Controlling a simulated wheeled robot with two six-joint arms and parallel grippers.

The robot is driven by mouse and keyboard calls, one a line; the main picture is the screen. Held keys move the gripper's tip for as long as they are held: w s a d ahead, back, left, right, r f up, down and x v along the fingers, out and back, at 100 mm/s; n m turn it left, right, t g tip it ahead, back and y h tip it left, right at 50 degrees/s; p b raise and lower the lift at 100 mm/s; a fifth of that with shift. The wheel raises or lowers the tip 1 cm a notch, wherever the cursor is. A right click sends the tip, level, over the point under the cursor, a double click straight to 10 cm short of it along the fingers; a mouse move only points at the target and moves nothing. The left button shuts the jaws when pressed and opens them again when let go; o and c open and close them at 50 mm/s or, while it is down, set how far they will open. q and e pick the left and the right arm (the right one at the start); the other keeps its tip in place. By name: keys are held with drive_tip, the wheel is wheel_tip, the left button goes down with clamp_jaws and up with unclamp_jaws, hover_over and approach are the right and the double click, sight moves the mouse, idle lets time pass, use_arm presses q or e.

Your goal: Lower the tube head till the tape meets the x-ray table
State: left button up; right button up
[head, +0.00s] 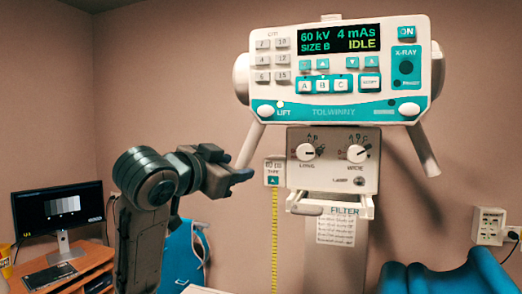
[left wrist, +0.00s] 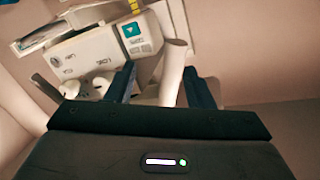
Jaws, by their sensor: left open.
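The white tube head (head: 340,70) with its teal panel fills the upper middle of the head view; its display reads IDLE. A left handle (head: 250,146) and a right handle (head: 424,150) slope down from it. The yellow tape (head: 274,240) hangs from a small housing (head: 274,172) and runs out of the picture's bottom; its lower end is hidden. My left gripper (head: 240,176) is open at the left handle's lower end. In the left wrist view the handle (left wrist: 174,70) shows between the open fingers (left wrist: 160,78); contact cannot be told. I cannot clearly identify the x-ray table.
A desk (head: 70,268) with a monitor (head: 60,215) stands at the left. A blue chair (head: 183,255) is behind my left arm. Blue padded shapes (head: 455,277) are at the lower right, below a wall box (head: 488,226). Collimator knobs and a tray rail are just right of my gripper.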

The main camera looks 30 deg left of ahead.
sight(255, 147)
use_arm(q)
drive_tip(key=shift+t, duration=0.3)
drive_tip(key=w+r+p, duration=0.1)
drive_tip(key=w, duration=0.1)
drive_tip(key=w+r+p, duration=0.1)
drive_tip(key=w+p, duration=0.1)
drive_tip(key=w, duration=0.1)
drive_tip(key=w+r+p, duration=0.1)
drive_tip(key=w+p, duration=0.1)
drive_tip(key=w, duration=0.1)
drive_tip(key=shift+w+a+r, duration=0.1)
drive_tip(key=shift+a+r, duration=0.15)
drive_tip(key=shift+a, duration=0.1)
drive_tip(key=shift+w+f, duration=0.15)
drive_tip(key=shift+w, duration=0.35)
use_arm(e)
drive_tip(key=r, duration=0.5)
drive_tip(key=shift+w+r, duration=0.2)
drive_tip(key=shift+r, duration=0.05)
use_arm(q)
clamp_jaws()
use_arm(e)
drive_tip(key=shift+w, duration=0.1)
